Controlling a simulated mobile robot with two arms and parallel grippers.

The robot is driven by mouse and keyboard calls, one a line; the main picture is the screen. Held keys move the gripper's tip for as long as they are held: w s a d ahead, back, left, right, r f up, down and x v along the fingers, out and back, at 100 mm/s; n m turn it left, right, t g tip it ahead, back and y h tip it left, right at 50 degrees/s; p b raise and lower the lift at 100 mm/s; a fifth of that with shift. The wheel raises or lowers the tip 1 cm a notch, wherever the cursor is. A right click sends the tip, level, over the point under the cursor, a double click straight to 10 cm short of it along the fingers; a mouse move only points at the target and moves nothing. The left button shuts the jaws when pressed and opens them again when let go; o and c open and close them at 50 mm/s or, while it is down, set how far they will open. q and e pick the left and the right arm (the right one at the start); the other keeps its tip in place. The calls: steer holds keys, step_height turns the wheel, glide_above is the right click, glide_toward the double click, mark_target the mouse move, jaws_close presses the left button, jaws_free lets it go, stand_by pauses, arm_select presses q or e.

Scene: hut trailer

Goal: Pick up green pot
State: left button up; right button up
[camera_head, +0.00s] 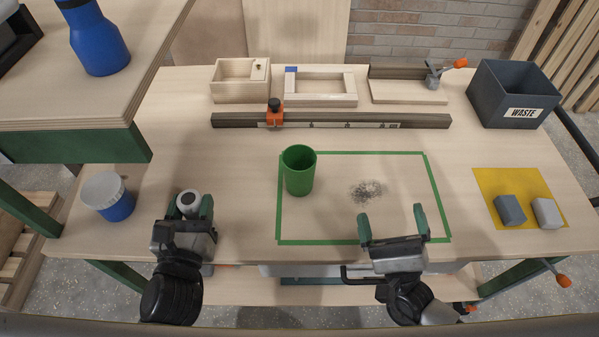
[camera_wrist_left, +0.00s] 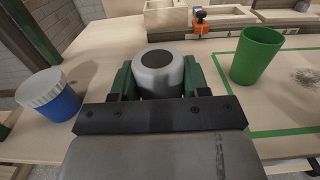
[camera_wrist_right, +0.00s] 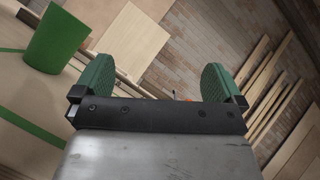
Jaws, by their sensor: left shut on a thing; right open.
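The green pot (camera_head: 299,171) stands upright on the bench at the left edge of the green taped rectangle. It also shows in the left wrist view (camera_wrist_left: 256,56) at the right and in the right wrist view (camera_wrist_right: 54,40) at the upper left. My left gripper (camera_head: 194,206) is left of the pot and shut on a white-grey cylinder with a dark round top (camera_wrist_left: 160,72). My right gripper (camera_head: 392,226) is open and empty, right of the pot, over the front right part of the taped rectangle. Neither gripper touches the pot.
A blue jar with a white lid (camera_head: 108,196) stands at the left. Dark debris (camera_head: 367,191) lies inside the tape. Two grey blocks (camera_head: 510,210) sit on a yellow mat (camera_head: 497,181). A fence rail (camera_head: 340,121) and a waste bin (camera_head: 515,94) are behind.

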mark_target(296, 180)
steer(key=a+m+h, duration=0.4)
steer(key=w+a+f+m+g+h, duration=0.1)
steer(key=a+m+h, duration=0.3)
steer(key=w+a+f+m+h, duration=0.1)
steer(key=a+m+h, duration=0.2)
steer(key=m+h, duration=0.1)
steer(key=shift+w+a+m+g+h, duration=0.25)
steer(key=shift+a+m+g+h, duration=0.05)
steer(key=shift+a+g, duration=0.1)
steer(key=a+m+g, duration=0.1)
steer(key=a, duration=0.1)
steer(key=a+m+g, duration=0.1)
steer(key=a+g, duration=0.1)
steer(key=a, duration=0.1)
steer(key=w+a+f+m+g+h, duration=0.1)
steer(key=a, duration=0.1)
steer(key=shift+a+f, duration=0.1)
steer(key=shift+a, duration=0.25)
steer(key=shift+w+a+g, duration=0.15)
steer(key=shift+a+g, duration=0.2)
steer(key=shift+g, duration=0.05)
steer(key=x, duration=0.6)
steer(key=shift+w+f, duration=0.1)
steer(key=shift+w, duration=0.2)
steer(key=x, duration=0.5)
steer(key=shift+w+a+f, duration=0.1)
steer(key=shift+w+a, duration=0.1)
steer(key=c, duration=0.9)
